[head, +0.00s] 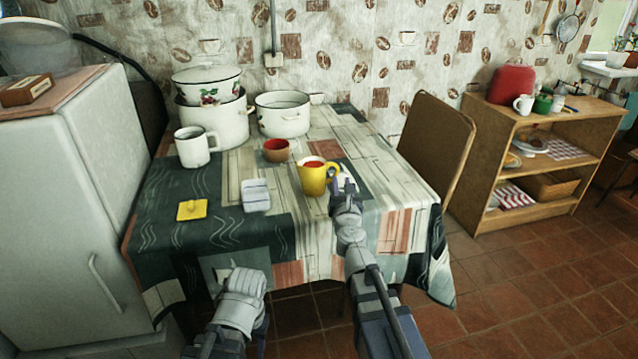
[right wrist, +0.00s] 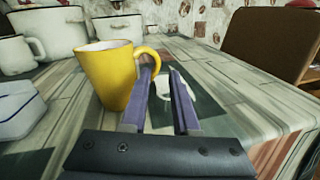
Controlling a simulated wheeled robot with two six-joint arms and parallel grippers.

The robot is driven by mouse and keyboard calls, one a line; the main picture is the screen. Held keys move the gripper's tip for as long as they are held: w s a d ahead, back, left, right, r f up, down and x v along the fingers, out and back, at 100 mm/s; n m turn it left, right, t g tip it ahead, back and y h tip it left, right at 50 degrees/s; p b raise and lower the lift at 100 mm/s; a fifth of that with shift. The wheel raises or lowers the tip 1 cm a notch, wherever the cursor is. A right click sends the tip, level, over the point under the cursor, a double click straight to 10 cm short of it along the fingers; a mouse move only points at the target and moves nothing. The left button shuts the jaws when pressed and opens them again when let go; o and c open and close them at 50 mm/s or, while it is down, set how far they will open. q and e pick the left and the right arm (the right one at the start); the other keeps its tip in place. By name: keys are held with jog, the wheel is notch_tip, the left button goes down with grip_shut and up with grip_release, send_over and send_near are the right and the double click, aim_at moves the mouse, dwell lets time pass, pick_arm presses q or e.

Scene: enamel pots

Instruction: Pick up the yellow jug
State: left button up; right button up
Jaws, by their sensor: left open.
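The yellow jug (head: 313,179) stands upright on the table, its inside reddish in the head view and its handle on the right. It also shows in the right wrist view (right wrist: 106,77), left of my fingers. My right gripper (head: 346,187) is just right of the jug. Its fingers (right wrist: 164,85) are apart, with the handle's end by the left fingertip; I cannot tell whether they touch. The gripper is not closed on the handle. My left gripper (head: 241,282) is open and empty in front of the table's near edge.
A red-brown bowl (head: 276,150), a pale butter dish (head: 256,195), a yellow square (head: 192,209), a white mug (head: 192,148) and enamel pots (head: 283,117) stand left of and behind the jug. A chair (head: 437,142) is at right. The table's right front is clear.

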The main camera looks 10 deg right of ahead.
aim_at(337, 171)
jog(key=shift+w+d+f, duration=0.1)
jog(key=shift+w+d, duration=0.1)
jog(key=shift+w, duration=1.75)
jog(key=shift+w+d, duration=0.2)
jog(key=shift+w, duration=1.7)
jog(key=shift+c, duration=0.4)
grip_shut()
